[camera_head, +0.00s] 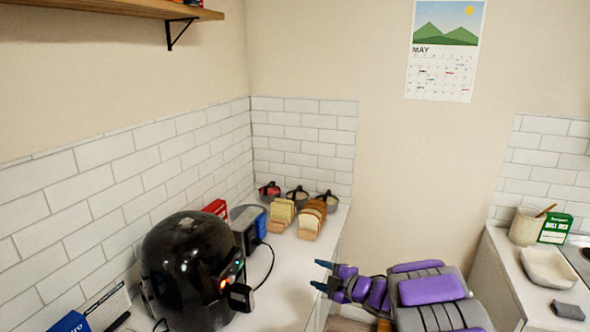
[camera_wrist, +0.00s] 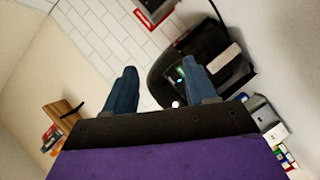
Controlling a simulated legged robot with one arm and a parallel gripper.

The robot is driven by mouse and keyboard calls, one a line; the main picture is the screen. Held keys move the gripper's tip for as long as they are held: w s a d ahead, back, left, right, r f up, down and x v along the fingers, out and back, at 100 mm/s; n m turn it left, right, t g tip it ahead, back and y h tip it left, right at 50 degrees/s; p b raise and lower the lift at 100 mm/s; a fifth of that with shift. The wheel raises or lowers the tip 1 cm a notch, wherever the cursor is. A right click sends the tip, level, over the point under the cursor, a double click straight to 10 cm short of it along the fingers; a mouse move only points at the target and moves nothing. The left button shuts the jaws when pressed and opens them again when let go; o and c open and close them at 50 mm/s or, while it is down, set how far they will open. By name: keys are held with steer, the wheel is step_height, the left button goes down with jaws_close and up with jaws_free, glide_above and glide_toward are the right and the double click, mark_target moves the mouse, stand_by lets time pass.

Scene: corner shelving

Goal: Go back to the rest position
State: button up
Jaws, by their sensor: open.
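My gripper (camera_head: 321,275) is in the lower middle of the head view, at the end of my purple and grey arm. Its two blue fingers are apart with nothing between them. It is over the gap beside the left counter's edge, clear of the counter items. In the wrist view my gripper (camera_wrist: 160,85) shows both blue fingers spread, with the black rounded appliance (camera_wrist: 205,62) beyond them. The wrist view is tilted.
The black appliance (camera_head: 190,270) stands on the left counter (camera_head: 285,260). Bread slices (camera_head: 311,220) and small bowls (camera_head: 298,196) sit at its far end. A wooden shelf (camera_head: 120,8) hangs upper left. A right counter (camera_head: 505,262) holds a white dish (camera_head: 548,268) and a crock (camera_head: 524,228).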

steer(key=s+d+r+m+t+h, duration=0.1)
steer(key=d+r+m+h, duration=0.25)
steer(key=d+h, duration=0.2)
steer(key=s+d+r+m+h, duration=0.1)
steer(key=d+r+m+h, duration=0.25)
steer(key=d, duration=0.35)
steer(key=s+d+r+m+g+h, duration=0.2)
steer(key=s+d+m+h, duration=0.35)
steer(key=s, duration=0.45)
steer(key=s+a+f+m+g+y, duration=0.1)
steer(key=s+a+g, duration=0.3)
steer(key=s, duration=0.9)
steer(key=s+a+f+m+g+y, duration=0.1)
steer(key=s+a+m+g, duration=0.2)
steer(key=s, duration=1.1)
steer(key=s+a+f+m+g+y, duration=0.1)
steer(key=s+a+m+g, duration=0.3)
steer(key=s, duration=0.9)
steer(key=shift+s+a+g+y, duration=0.3)
steer(key=shift+a+g+y, duration=0.05)
steer(key=shift+g+y, duration=0.1)
steer(key=shift+f, duration=0.15)
